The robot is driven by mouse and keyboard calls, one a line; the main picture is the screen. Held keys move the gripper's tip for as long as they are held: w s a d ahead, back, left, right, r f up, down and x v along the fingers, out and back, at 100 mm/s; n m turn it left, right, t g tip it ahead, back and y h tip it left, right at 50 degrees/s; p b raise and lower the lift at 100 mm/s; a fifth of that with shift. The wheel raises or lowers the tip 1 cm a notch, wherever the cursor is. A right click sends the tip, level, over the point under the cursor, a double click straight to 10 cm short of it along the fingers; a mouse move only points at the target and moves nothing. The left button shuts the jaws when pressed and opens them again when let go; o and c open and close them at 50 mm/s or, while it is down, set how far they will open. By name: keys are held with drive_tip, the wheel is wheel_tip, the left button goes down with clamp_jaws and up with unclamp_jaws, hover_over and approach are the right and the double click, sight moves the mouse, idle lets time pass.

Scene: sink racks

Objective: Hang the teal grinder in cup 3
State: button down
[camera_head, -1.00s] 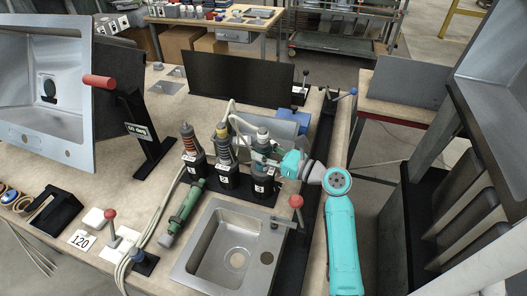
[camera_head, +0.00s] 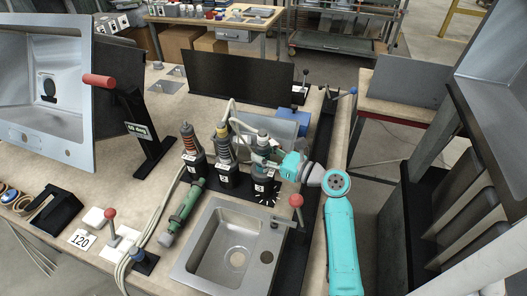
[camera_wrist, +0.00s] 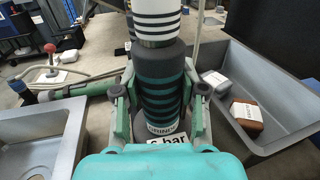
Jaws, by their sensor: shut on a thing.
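The teal grinder (camera_wrist: 160,85) stands roughly upright between the fingers of my gripper (camera_wrist: 160,98) in the wrist view. It has dark bands and a white, black-striped section above. In the head view the grinder (camera_head: 262,137) is in line with black cup 3 (camera_head: 262,190), the nearest cup of the row. My gripper (camera_head: 275,161) is shut on it from the right. The grinder's lower end meets the cup's mouth in the picture; how deep it sits is hidden.
Cup 1 (camera_head: 194,166) and cup 2 (camera_head: 227,177) hold other tools with orange and yellow parts. A green tool (camera_head: 182,212) lies left of the sink (camera_head: 205,270). A red-knobbed lever (camera_head: 296,201) stands close to cup 3. A grey bin (camera_wrist: 270,75) lies behind.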

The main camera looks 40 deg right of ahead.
drive_tip(key=c, duration=0.6)
unclamp_jaws()
drive_tip(key=shift+f, duration=0.1)
drive_tip(key=shift+f, duration=0.1)
drive_tip(key=shift+v, duration=6)
